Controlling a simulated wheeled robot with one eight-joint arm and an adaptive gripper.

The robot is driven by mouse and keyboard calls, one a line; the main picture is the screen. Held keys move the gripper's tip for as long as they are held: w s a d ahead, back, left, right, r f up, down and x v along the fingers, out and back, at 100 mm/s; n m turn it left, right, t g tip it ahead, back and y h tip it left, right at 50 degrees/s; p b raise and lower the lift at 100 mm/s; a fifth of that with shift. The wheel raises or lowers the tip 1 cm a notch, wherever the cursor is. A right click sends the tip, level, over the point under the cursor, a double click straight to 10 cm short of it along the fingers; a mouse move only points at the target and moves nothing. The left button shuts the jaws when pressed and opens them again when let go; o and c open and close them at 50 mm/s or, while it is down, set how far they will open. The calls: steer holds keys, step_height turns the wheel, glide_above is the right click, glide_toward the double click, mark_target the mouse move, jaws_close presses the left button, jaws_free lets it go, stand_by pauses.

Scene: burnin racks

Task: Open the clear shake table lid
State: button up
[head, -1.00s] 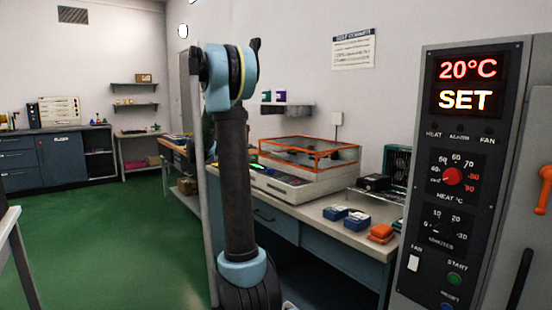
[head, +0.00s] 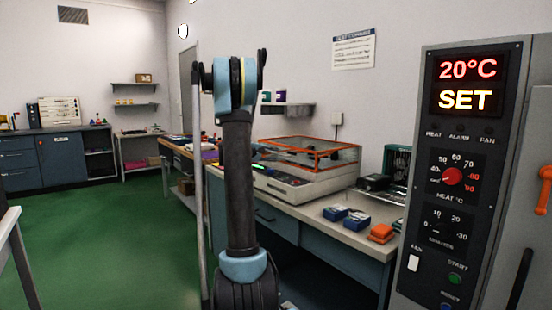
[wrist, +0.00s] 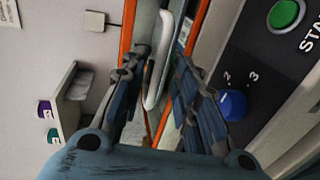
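The clear lid (head: 338,160) with orange edges sits closed on the shake table (head: 283,184), which stands on the bench in the head view. My arm stands in front of its left part, and my gripper cannot be made out there. In the wrist view my gripper (wrist: 158,62) is open. A pale bar-shaped handle (wrist: 156,78) lies between its two fingers, with orange lid edges (wrist: 127,32) close by. Contact between fingers and handle cannot be told. A green start button (wrist: 286,15) and a blue knob (wrist: 232,105) show on the dark panel at right.
A tall oven panel (head: 455,180) stands close at right. A wall shelf (head: 288,109) hangs behind the shake table. Green floor is clear at left.

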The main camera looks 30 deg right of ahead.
steer(key=shift+x, duration=1.1)
steer(key=shift+c, duration=0.6)
jaws_close()
steer(key=shift+r, duration=0.2)
